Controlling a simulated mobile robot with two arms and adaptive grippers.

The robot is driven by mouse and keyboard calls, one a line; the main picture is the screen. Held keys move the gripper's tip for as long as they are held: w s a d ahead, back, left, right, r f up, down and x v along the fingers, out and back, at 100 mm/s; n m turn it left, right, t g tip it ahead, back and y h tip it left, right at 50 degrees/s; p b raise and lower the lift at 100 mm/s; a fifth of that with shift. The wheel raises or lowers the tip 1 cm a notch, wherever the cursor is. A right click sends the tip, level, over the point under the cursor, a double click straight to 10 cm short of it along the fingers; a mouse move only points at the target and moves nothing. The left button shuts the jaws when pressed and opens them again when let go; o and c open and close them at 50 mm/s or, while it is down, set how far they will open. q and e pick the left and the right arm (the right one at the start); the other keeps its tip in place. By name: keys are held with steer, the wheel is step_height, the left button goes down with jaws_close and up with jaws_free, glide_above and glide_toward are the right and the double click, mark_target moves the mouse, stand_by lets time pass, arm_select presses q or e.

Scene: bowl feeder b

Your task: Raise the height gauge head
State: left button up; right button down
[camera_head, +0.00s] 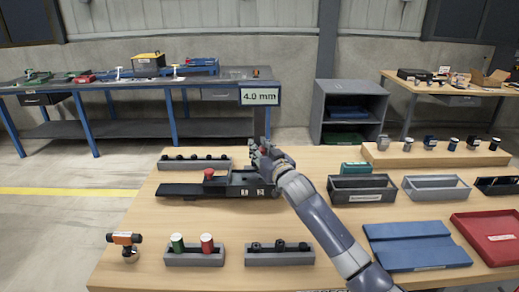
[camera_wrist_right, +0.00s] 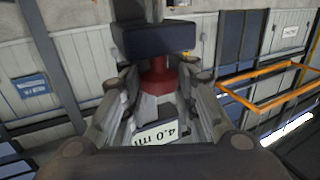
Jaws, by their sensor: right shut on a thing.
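The height gauge has a long black base (camera_head: 225,188) lying on the wooden table, with a small red knob (camera_head: 209,173) on it. A readout sign (camera_head: 259,96) above the base shows 4.0 mm. My right gripper (camera_head: 262,148) is at the gauge's upright, under the sign, and hides part of it. In the right wrist view my gripper (camera_wrist_right: 160,85) is closed around the red part of the gauge head (camera_wrist_right: 160,76), below a dark block (camera_wrist_right: 152,40). The sign (camera_wrist_right: 160,132) shows upside down between the fingers. My left gripper is out of view.
A grey holder (camera_head: 195,165) stands behind the base.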

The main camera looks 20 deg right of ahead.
step_height(320, 180, up, 5)
steer(key=shift+f+p, duration=0.2)
steer(key=shift+p, duration=0.85)
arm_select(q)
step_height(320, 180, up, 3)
arm_select(e)
steer(key=c, duration=1.3)
jaws_free()
steer(key=shift+s, duration=0.1)
steer(key=shift+s+d, duration=0.1)
steer(key=shift+s, duration=0.15)
steer(key=shift+f, duration=0.2)
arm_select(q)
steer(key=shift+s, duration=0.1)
arm_select(e)
steer(key=s, duration=0.4)
steer(key=s+d, duration=0.1)
steer(key=s, duration=0.7)
steer(key=shift+d+r, duration=0.15)
